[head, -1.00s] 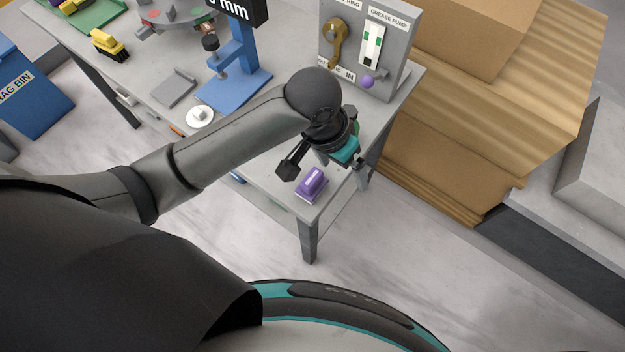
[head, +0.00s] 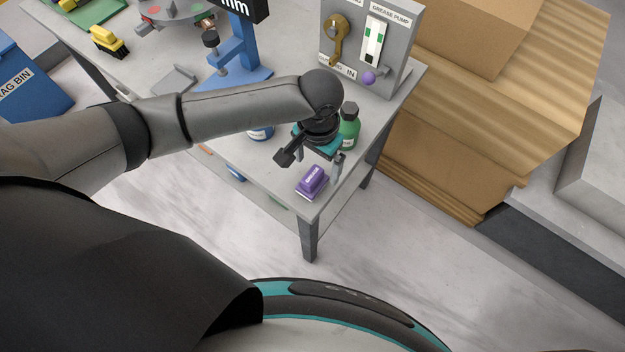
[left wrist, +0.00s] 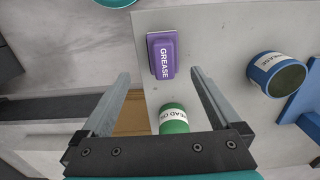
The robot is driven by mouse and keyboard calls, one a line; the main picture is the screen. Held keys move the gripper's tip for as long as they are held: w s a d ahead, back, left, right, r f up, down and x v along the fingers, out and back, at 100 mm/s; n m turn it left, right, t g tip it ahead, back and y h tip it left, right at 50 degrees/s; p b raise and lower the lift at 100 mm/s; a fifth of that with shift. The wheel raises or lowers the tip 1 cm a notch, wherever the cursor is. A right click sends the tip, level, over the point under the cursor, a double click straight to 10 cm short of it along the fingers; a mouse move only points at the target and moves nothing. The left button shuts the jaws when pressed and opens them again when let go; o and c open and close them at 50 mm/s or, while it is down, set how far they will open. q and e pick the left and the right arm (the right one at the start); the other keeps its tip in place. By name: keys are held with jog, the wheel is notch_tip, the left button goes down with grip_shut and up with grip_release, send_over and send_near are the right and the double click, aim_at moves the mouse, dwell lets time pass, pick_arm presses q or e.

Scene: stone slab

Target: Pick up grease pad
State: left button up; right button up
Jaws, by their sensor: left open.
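My right gripper is in neither view.
A green bottle (head: 350,127) stands close behind my left gripper. A blue can (left wrist: 276,75) stands to the right in the wrist view. A grey grease pump panel (head: 362,50), a blue press (head: 237,60) and stacked boxes (head: 480,110) stand around. The table's front corner is close to the pad.

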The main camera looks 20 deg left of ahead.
aim_at(312, 175)
pick_arm(q)
jog(key=shift+s+a+f+b, duration=0.1)
jog(key=shift+a+f+b, duration=0.1)
jog(key=shift+f, duration=1.35)
jog(key=shift+s+a+f+b, duration=0.1)
jog(key=shift+a+f+b, duration=0.1)
jog(key=shift+f, duration=1.35)
jog(key=c, duration=1.5)
jog(key=shift+c, duration=0.2)
notch_tip(312, 175, up, 20)
jog(key=p, duration=0.3)
